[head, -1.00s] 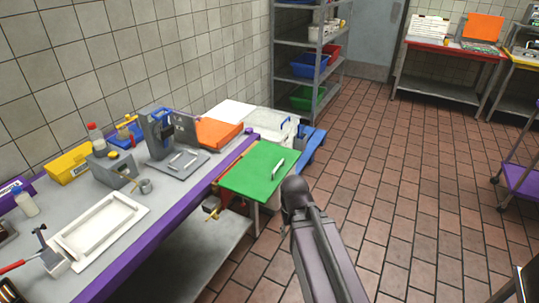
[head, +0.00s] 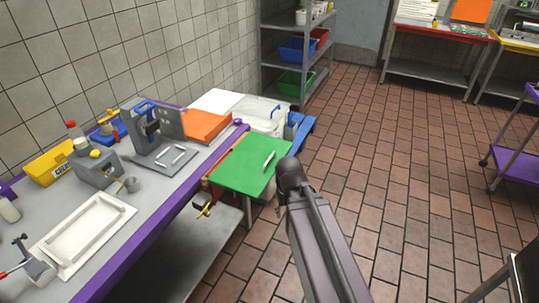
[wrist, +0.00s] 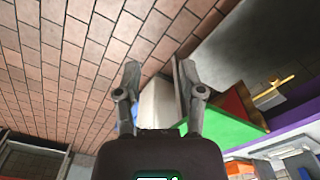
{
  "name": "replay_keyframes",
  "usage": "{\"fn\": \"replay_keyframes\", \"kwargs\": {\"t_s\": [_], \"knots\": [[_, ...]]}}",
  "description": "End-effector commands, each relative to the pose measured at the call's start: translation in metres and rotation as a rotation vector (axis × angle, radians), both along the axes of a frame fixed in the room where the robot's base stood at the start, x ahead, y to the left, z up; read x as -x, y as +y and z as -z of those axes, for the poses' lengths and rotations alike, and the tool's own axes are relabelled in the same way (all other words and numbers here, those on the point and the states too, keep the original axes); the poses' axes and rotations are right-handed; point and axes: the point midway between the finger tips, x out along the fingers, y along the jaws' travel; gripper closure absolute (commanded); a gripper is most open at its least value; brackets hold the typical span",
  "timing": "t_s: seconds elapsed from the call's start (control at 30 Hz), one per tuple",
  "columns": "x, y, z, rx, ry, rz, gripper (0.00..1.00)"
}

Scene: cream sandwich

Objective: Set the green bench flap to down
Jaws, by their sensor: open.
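The green bench flap (head: 240,172) stands up, roughly level with the top of the purple-edged bench (head: 165,215), and juts out from its end. A pale handle (head: 269,161) lies on its top near the outer edge. A brass-coloured part (head: 203,208) shows under the flap by the bench. In the wrist view the green flap (wrist: 225,130) is at the lower right, beside my gripper. My gripper (wrist: 159,70) is open, with nothing seen between its fingers. In the head view my arm is to the right of the flap, and the gripper itself is hidden.
The bench carries an orange item (head: 205,125), a white tray (head: 85,232) and a yellow bin (head: 55,165). A clear tub (head: 262,115) and a blue pallet (head: 298,135) are behind the flap. A purple cart (head: 520,168) stands at right. The tiled floor between is free.

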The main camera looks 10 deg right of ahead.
Motion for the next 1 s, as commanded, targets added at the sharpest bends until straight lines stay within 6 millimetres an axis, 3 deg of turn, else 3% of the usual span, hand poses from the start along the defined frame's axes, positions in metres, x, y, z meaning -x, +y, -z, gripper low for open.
{"fn": "replay_keyframes", "kwargs": {"t_s": [0.27,0.7,0.83,1.0], "knots": [[-0.067,-0.007,-0.039,-0.035,-0.019,0.135,0.49],[-0.222,-0.021,-0.121,-0.141,-0.053,0.490,0.49],[-0.250,-0.025,-0.135,-0.164,-0.057,0.562,0.49],[-0.266,-0.027,-0.142,-0.179,-0.059,0.609,0.49]]}}
